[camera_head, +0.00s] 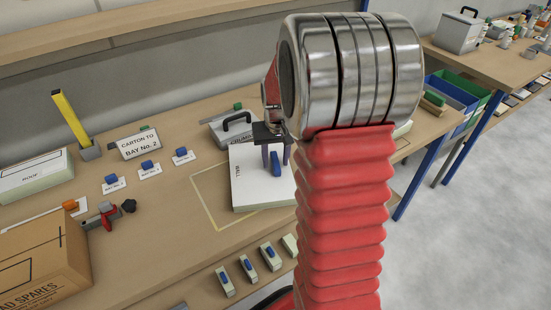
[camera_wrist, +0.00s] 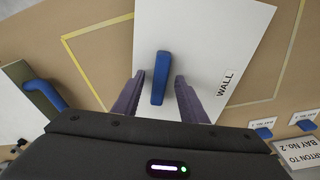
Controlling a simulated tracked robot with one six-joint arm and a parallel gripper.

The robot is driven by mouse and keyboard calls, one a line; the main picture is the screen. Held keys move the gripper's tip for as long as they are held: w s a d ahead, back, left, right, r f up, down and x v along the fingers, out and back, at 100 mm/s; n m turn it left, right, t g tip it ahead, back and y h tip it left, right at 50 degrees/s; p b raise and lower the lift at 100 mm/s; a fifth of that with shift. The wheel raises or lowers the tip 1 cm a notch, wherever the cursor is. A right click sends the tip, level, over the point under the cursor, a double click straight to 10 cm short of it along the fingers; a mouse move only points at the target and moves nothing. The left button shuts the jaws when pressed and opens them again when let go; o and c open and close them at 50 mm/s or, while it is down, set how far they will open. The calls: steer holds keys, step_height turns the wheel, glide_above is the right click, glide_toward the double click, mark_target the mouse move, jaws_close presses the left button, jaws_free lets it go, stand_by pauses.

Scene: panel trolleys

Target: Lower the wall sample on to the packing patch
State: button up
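The wall sample (camera_head: 248,185) is a white panel with a pale green edge, marked WALL, with a blue handle (camera_head: 275,165) on top. It lies flat over the yellow-outlined packing patch (camera_head: 205,205), whose outline shows on its left and beyond it on the right. The sample appears to rest on the bench. My gripper (camera_head: 276,158) is over the handle, pointing down. In the wrist view, my gripper (camera_wrist: 160,76) has a finger on each side of the handle (camera_wrist: 160,88), with visible gaps, so it is open. The sample (camera_wrist: 205,45) also fills the middle there.
A grey case marked CRUMB (camera_head: 232,128) stands just behind the sample. A carton (camera_head: 40,265) is at the front left, with a red clamp (camera_head: 103,217) beside it. Several small blue-handled blocks (camera_head: 249,267) line the lower front.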

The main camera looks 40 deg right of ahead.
steer(key=shift+r, duration=0.1)
step_height(320, 180, up, 14)
steer(key=s, duration=0.1)
steer(key=shift+s+a+f, duration=0.2)
steer(key=shift+a+f, duration=0.05)
steer(key=shift+a, duration=0.05)
steer(key=shift+f, duration=0.1)
stand_by(0.9)
steer(key=s+a+r+n+t, duration=0.1)
steer(key=s+a+n+t, duration=0.1)
steer(key=s+a, duration=0.6)
steer(key=s+a+r+n+t, duration=0.1)
steer(key=s+a+n+t, duration=0.1)
steer(key=s+a, duration=0.6)
steer(key=a+n, duration=0.1)
steer(key=a, duration=0.5)
steer(key=shift+s+a+r+y, duration=0.25)
steer(key=shift+s+r+y, duration=0.05)
steer(key=shift+s+r, duration=0.05)
stand_by(0.4)
